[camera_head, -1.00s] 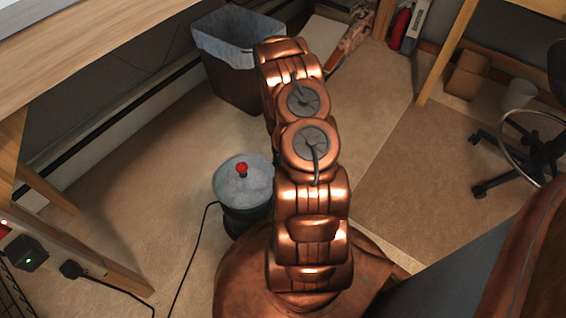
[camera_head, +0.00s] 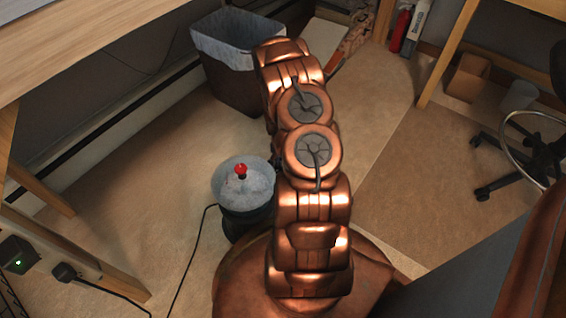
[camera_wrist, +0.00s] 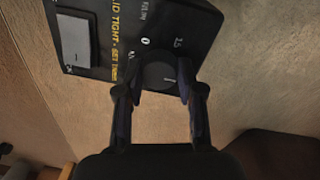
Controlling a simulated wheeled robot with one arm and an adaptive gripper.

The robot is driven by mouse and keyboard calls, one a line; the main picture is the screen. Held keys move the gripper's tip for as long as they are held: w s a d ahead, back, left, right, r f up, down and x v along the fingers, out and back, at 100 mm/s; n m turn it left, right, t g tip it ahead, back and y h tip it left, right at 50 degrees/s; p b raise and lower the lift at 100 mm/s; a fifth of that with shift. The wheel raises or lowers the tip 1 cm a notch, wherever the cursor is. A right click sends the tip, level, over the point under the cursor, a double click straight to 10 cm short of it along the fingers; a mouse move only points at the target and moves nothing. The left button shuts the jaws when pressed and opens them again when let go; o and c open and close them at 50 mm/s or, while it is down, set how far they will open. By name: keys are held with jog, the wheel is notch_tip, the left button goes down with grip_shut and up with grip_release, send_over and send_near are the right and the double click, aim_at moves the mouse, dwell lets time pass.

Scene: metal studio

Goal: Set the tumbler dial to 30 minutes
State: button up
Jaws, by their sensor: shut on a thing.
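In the wrist view a black control panel (camera_wrist: 187,16) carries a round black dial (camera_wrist: 158,74) with a pale pointer line. A "0" and a "15" are readable beside the dial; other markings are partly hidden or too small. My gripper (camera_wrist: 160,88) has one finger on each side of the dial and is shut on it. The pointer line lies toward the right finger. In the head view the tumbler (camera_head: 243,185) stands on the floor left of my arm, with a grey top and red knob (camera_head: 241,170). My gripper is hidden in that view.
The panel also has a pale rocker switch (camera_wrist: 75,40) and yellow lettering. A lined bin (camera_head: 235,80) stands behind the tumbler. A black cord runs from the tumbler along the floor. A wooden bench (camera_head: 90,45) is at left, a wheeled chair (camera_head: 510,160) at right.

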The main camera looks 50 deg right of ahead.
jog(key=shift+s+a+f, duration=0.1)
jog(key=shift+a, duration=0.05)
jog(key=o, duration=1.1)
jog(key=shift+o, duration=0.2)
notch_tip(320, 180, up, 12)
jog(key=shift+w, duration=0.4)
